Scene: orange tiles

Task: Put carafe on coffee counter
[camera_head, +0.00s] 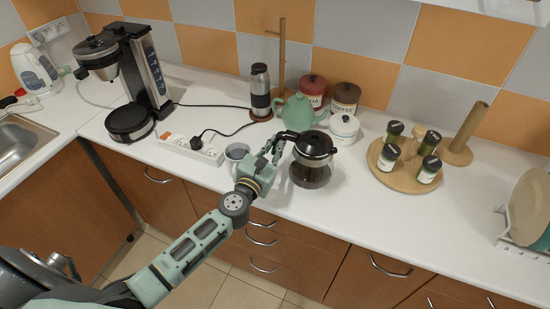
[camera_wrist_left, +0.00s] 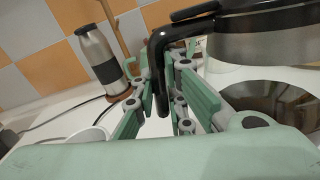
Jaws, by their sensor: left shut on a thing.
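The carafe (camera_head: 312,158) has a black lid and a dark glass body. It is upright at the counter's front edge in the head view, and I cannot tell whether its base touches the top. My left gripper (camera_head: 276,144) is shut on the carafe's black handle, which also shows between the fingers in the left wrist view (camera_wrist_left: 162,75). The carafe body (camera_wrist_left: 265,60) fills the right of that view. The white counter (camera_head: 225,205) runs along the tiled wall. My right gripper is not in view.
A coffee machine (camera_head: 152,75) stands at the left, with a power strip (camera_head: 190,149) beside it. A cup (camera_head: 236,152), a teapot (camera_head: 297,108), a steel flask (camera_head: 260,90) and canisters (camera_head: 344,98) are close to the carafe. A round spice tray (camera_head: 405,172) is at the right.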

